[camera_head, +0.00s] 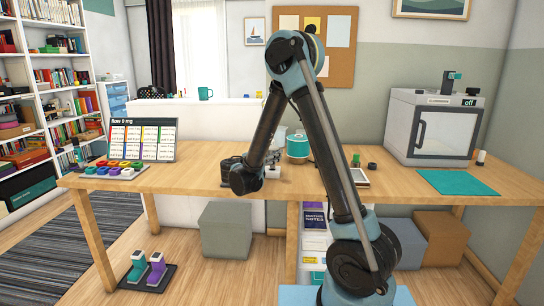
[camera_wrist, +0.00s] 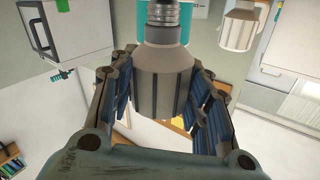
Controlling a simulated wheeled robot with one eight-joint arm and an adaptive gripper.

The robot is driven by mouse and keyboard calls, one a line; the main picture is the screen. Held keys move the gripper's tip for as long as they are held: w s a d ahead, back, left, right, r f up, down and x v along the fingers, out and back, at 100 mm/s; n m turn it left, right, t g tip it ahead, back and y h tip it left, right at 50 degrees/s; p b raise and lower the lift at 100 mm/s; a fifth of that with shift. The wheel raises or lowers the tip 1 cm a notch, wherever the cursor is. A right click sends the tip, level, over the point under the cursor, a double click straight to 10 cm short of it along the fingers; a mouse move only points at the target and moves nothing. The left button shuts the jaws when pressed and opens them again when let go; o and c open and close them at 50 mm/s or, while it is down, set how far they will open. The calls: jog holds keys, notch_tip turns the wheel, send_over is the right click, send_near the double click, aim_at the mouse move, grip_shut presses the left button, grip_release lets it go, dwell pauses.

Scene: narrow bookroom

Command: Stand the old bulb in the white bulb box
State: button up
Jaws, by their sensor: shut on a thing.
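In the wrist view, my gripper (camera_wrist: 164,88) is shut on the old bulb (camera_wrist: 165,65), a grey ribbed body with a metal screw cap at the top of the picture. Both fingers press on its sides. In the head view, my gripper (camera_head: 231,162) is mostly hidden behind my arm above the middle of the table, and the bulb cannot be made out. A small white object (camera_head: 273,173) stands on the table just right of my wrist; I cannot tell whether it is the white bulb box.
A pale bulb-shaped object (camera_wrist: 238,28) shows at the wrist view's upper right.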

jog(key=shift+f, duration=0.4)
jog(key=o, duration=1.1)
jog(key=shift+r, duration=4.95)
